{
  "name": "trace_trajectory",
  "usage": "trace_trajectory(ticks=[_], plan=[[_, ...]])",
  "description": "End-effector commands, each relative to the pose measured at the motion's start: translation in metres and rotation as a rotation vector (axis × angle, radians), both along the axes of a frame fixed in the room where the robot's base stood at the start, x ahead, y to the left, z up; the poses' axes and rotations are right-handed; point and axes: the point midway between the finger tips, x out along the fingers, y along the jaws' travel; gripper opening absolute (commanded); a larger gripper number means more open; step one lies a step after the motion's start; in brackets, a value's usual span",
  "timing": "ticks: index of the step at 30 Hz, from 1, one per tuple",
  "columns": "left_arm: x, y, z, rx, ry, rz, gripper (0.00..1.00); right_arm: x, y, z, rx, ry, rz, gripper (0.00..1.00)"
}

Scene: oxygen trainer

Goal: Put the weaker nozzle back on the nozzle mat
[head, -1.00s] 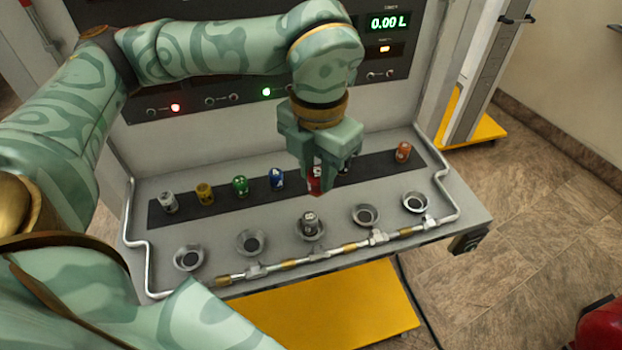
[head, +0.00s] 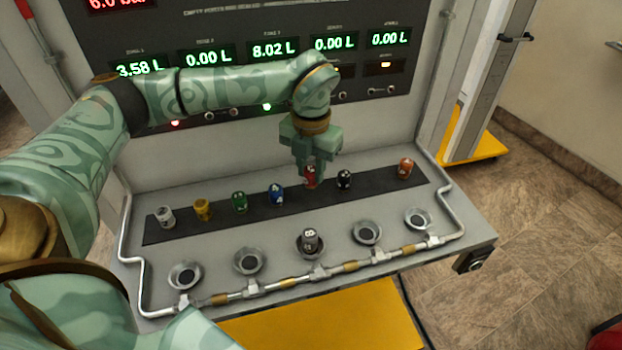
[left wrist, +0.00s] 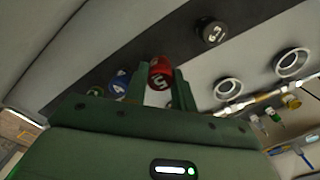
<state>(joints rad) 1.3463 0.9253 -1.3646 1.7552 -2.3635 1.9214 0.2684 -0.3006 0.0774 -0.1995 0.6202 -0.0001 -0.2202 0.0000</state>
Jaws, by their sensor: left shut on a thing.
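The nozzle mat (head: 374,184) is a dark strip along the bench. My left gripper (head: 311,170) is shut on a red nozzle (head: 311,181), upright at the mat between the blue nozzle (head: 276,194) and the black nozzle (head: 344,179). In the left wrist view the red nozzle (left wrist: 160,73) shows a 5 between the fingers (left wrist: 158,80). Whether its base touches the mat is hard to tell. A grey nozzle marked 8 (head: 310,239) stands in the middle cup (head: 310,253). My right gripper is not in view.
White (head: 165,216), yellow (head: 203,210), green (head: 239,202) and orange (head: 405,168) nozzles stand along the mat. Empty cups, such as the far left one (head: 185,274), flank the middle cup. A pipe (head: 268,290) runs along the bench front. The display panel rises behind.

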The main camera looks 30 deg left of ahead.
Motion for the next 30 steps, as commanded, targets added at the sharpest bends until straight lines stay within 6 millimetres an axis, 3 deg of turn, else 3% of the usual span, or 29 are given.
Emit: trace_trajectory(ticks=[6,17,18,19,30], plan=[[0.002,0.002,-0.034,0.001,0.002,0.000,0.02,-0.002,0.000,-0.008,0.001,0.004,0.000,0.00],[0.002,0.002,-0.037,0.001,0.001,0.000,0.02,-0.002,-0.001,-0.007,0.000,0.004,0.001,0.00],[0.002,0.002,-0.037,0.001,0.000,0.000,0.37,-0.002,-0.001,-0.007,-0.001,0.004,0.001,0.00],[0.002,0.002,-0.037,0.001,0.000,0.000,0.45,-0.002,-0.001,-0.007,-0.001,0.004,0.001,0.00],[0.002,0.002,-0.031,0.000,-0.001,0.000,0.48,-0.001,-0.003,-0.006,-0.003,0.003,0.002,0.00]])
